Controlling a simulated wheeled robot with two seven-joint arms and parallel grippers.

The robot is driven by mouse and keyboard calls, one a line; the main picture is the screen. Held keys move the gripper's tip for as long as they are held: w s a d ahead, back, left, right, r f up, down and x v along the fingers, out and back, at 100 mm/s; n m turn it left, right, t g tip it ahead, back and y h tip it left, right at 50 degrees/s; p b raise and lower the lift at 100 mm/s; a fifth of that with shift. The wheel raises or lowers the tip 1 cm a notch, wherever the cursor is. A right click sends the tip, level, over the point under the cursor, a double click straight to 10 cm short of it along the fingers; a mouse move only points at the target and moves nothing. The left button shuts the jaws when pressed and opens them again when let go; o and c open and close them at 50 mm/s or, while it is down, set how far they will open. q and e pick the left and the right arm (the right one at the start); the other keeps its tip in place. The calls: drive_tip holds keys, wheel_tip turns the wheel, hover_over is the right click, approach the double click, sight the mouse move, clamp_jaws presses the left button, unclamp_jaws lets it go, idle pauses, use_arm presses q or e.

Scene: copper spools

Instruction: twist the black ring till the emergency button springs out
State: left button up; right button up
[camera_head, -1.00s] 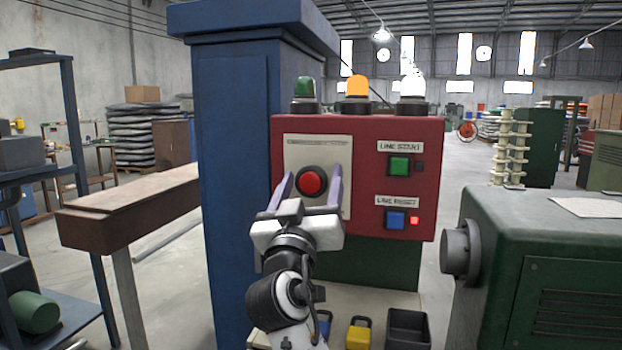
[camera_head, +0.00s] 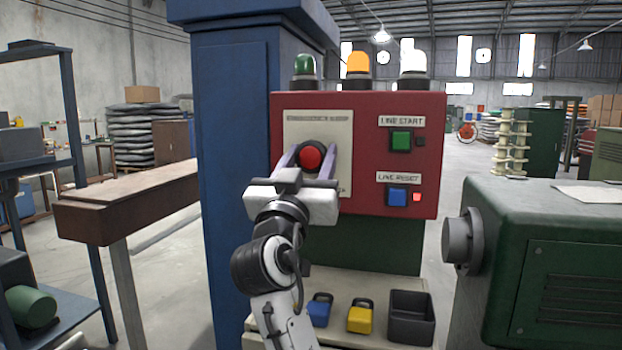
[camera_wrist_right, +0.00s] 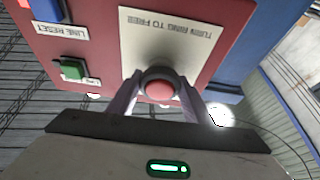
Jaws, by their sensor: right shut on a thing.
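The red emergency button (camera_head: 309,158) with its black ring (camera_head: 325,147) sits on a pale plate on the red control box (camera_head: 362,180). My right gripper (camera_head: 308,160) reaches it from the front, with one purple-grey finger on each side of the ring, shut on it. In the right wrist view the red button (camera_wrist_right: 159,90) and the dark grey ring (camera_wrist_right: 158,71) lie between the two fingers (camera_wrist_right: 159,95). The wrist appears rolled, since the plate's lettering is upside down there. I cannot tell whether the button is pressed in or out. My left gripper is not in view.
A green start button (camera_head: 401,141) and a blue reset button (camera_head: 397,196) with a lit red lamp (camera_head: 417,197) are on the box's right. Below stand a blue padlock (camera_head: 320,310), a yellow padlock (camera_head: 360,316) and a black bin (camera_head: 411,318). A green machine (camera_head: 550,260) stands right.

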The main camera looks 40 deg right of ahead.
drive_tip(key=m+g+b, duration=0.1)
drive_tip(key=m+b, duration=0.1)
drive_tip(key=b, duration=0.1)
drive_tip(key=f+m+h+b, duration=0.1)
drive_tip(key=m+b, duration=0.1)
drive_tip(key=b, duration=0.1)
drive_tip(key=shift+m+g, duration=0.4)
drive_tip(key=shift+r+m+g+h+b, duration=0.25)
drive_tip(key=shift+m+g+h+b, duration=0.2)
drive_tip(key=shift+m+b, duration=0.6)
drive_tip(key=shift+r+m+g+b, duration=0.1)
drive_tip(key=shift+m+g+b, duration=0.45)
drive_tip(key=shift+m, duration=0.4)
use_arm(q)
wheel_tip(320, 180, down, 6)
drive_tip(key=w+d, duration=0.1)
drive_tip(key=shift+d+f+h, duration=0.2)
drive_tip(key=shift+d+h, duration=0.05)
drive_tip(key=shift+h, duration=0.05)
use_arm(e)
drive_tip(key=shift+m+g, duration=0.3)
drive_tip(key=shift+m, duration=0.1)
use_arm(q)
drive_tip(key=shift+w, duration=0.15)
use_arm(e)
drive_tip(key=shift+r, duration=0.1)
